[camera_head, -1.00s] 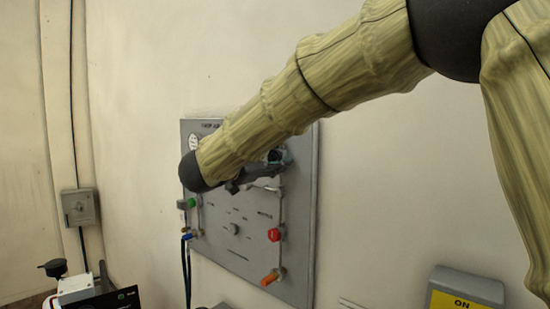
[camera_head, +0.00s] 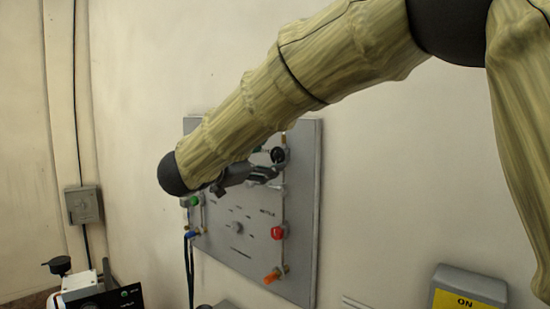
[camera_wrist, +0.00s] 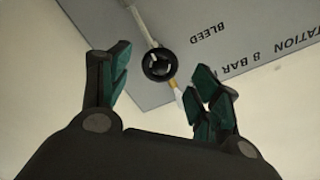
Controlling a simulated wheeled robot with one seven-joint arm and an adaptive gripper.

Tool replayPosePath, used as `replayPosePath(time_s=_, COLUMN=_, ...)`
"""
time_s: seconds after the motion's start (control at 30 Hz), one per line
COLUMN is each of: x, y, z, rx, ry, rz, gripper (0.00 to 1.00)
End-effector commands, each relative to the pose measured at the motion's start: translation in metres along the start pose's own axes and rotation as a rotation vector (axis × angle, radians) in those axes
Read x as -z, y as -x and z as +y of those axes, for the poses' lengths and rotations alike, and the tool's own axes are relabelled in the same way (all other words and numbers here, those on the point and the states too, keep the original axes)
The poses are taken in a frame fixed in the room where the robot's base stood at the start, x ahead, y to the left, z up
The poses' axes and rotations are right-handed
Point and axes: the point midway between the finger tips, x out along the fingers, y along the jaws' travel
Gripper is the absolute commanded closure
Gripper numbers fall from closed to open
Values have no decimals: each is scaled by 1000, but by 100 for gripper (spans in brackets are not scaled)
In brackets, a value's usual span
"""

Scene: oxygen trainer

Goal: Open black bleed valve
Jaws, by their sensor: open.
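The black bleed valve (camera_head: 278,155) is a round black knob on the right pipe near the top of the grey panel. In the wrist view the knob (camera_wrist: 159,64) shows next to the printed word BLEED, between and beyond the fingertips. My gripper (camera_wrist: 158,82) is open and empty, with one dark green finger on each side. In the head view my gripper (camera_head: 268,172) is just below and left of the knob. Its fingers look apart from the knob, but the exact gap in depth cannot be told. Part of the panel is hidden behind my arm.
The grey panel (camera_head: 303,220) also carries a red knob (camera_head: 277,232), an orange handle (camera_head: 272,276), a green knob (camera_head: 194,201) and a blue handle (camera_head: 192,235). A grey box with a yellow ON label (camera_head: 465,300) is at lower right.

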Motion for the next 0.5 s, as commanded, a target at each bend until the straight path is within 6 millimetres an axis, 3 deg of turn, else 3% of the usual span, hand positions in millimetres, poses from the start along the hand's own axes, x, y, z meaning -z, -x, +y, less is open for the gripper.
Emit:
replayPosePath(time_s=0.3, x=-1, y=54, z=0, rx=1, ry=1, rz=-1, gripper=37)
replayPosePath(time_s=0.5, x=0, y=68, z=0, rx=0, ry=0, rz=1, gripper=37)
